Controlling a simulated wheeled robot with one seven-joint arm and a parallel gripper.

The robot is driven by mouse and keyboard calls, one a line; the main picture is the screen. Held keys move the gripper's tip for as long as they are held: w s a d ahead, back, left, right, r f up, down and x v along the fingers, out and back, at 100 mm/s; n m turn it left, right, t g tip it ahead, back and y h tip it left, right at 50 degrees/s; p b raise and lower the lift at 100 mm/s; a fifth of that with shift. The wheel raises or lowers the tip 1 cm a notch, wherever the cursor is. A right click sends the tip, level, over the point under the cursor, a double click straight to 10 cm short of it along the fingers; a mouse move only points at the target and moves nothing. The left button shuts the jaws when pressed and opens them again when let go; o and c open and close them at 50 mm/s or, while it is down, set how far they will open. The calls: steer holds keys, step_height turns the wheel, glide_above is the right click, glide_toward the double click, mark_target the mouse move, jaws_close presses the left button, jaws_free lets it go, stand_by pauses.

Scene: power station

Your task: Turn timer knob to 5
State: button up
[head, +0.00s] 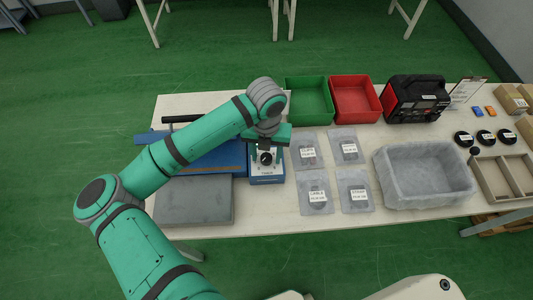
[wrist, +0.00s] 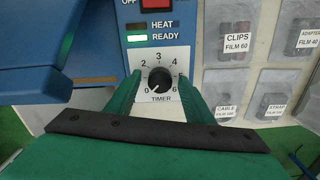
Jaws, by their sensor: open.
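The black timer knob (wrist: 160,79) sits on a white dial plate marked TIMER, on the front of a blue machine (head: 267,168). Its white pointer mark appears to point to the lower left, near 0. My gripper (wrist: 161,88) is open, with one green finger on each side of the knob. Whether the fingers touch it cannot be told. In the head view my gripper (head: 266,147) is over the machine's front panel and hides part of it.
Above the dial are a lit green READY lamp (wrist: 151,37), a dark HEAT lamp (wrist: 150,25) and a red switch (wrist: 157,3). Labelled bags (head: 319,192) lie right of the machine. A grey plate (head: 194,201) lies to the left. Green (head: 309,101) and red bins (head: 355,100) stand behind.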

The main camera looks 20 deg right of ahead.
steer(key=c, duration=1)
steer(key=shift+c, duration=0.2)
steer(key=shift+m, duration=0.3)
